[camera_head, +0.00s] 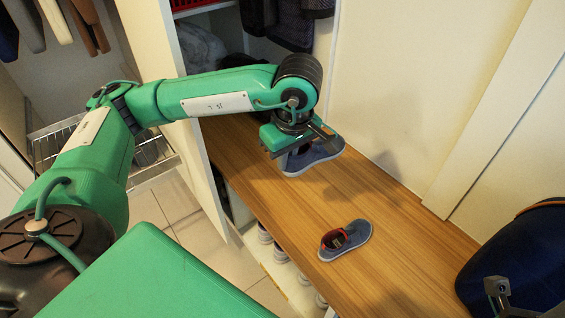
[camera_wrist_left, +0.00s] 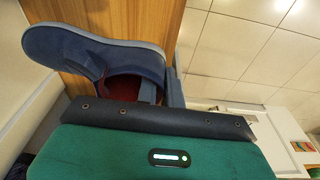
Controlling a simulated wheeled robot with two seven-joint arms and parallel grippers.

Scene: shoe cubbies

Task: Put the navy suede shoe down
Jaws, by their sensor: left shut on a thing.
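A navy suede shoe (camera_head: 320,156) with a pale blue sole is held in my left gripper (camera_head: 294,152), over the far part of the wooden bench top (camera_head: 365,190). The left gripper is shut on the shoe near its opening. The left wrist view shows the shoe (camera_wrist_left: 90,50) close up, with its red lining beside the fingers; whether its sole touches the wood I cannot tell. A second, similar navy shoe (camera_head: 346,240) with a red lining stands upright on the bench, nearer to me. Part of my right gripper (camera_head: 497,290) shows at the lower right; its fingertips are not clear.
A dark blue bag or cushion (camera_head: 518,262) rests at the bench's right end. Several shoes sit in cubbies below the front edge. A pale wall (camera_head: 405,80) runs behind the bench. Bare wood lies between the two navy shoes.

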